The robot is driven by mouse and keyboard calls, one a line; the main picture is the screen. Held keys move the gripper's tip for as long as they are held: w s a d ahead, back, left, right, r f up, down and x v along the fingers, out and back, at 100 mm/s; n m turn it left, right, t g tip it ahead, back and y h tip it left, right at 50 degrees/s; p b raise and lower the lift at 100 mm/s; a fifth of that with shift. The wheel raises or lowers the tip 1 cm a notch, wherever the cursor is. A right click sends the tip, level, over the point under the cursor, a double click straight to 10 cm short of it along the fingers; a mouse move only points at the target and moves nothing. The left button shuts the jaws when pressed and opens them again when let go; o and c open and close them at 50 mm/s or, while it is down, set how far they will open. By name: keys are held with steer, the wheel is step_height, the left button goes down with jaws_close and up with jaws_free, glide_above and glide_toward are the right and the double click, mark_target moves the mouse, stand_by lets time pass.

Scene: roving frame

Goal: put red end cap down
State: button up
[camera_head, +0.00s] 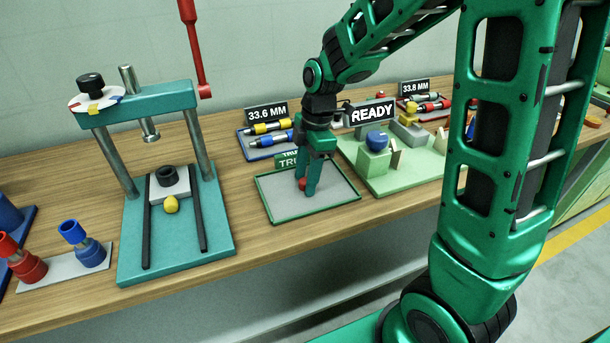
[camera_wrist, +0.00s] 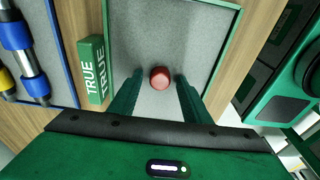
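The red end cap (camera_wrist: 160,78) is a small round red piece over the grey floor of the green-rimmed tray marked TRUE (camera_wrist: 208,35). In the head view the cap (camera_head: 303,184) shows low beside my fingers, and the tray (camera_head: 341,200) lies around them. My gripper (camera_wrist: 158,82) points down over the tray. Its two fingers stand apart on either side of the cap, with a gap on each side, so it is open. In the head view my gripper (camera_head: 311,190) hides part of the tray. The cap appears to rest on the tray floor.
A teal press (camera_head: 190,240) with a yellow piece stands left of the tray. Blue and yellow cylinders (camera_head: 268,127) lie behind it under a 33.6 MM sign. A pale green fixture board (camera_head: 400,180) with a READY sign is close on the right. Bare wood (camera_head: 245,215) lies between press and tray.

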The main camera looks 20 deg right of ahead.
step_height(320, 180, up, 12)
steer(key=d, duration=0.2)
steer(key=s+d+f+m, duration=0.1)
steer(key=s+d+m, duration=0.4)
steer(key=s+m, duration=0.3)
steer(key=s+d+f+m+h, duration=0.1)
steer(key=s+d+f+m, duration=0.1)
steer(key=s+d+m, duration=0.3)
steer(key=s+d+f+m, duration=0.1)
steer(key=s+d+m, duration=0.5)
steer(key=s+m, duration=0.5)
steer(key=shift+s+f+h, duration=0.3)
steer(key=shift+s+f, duration=0.1)
steer(key=shift+s, duration=0.15)
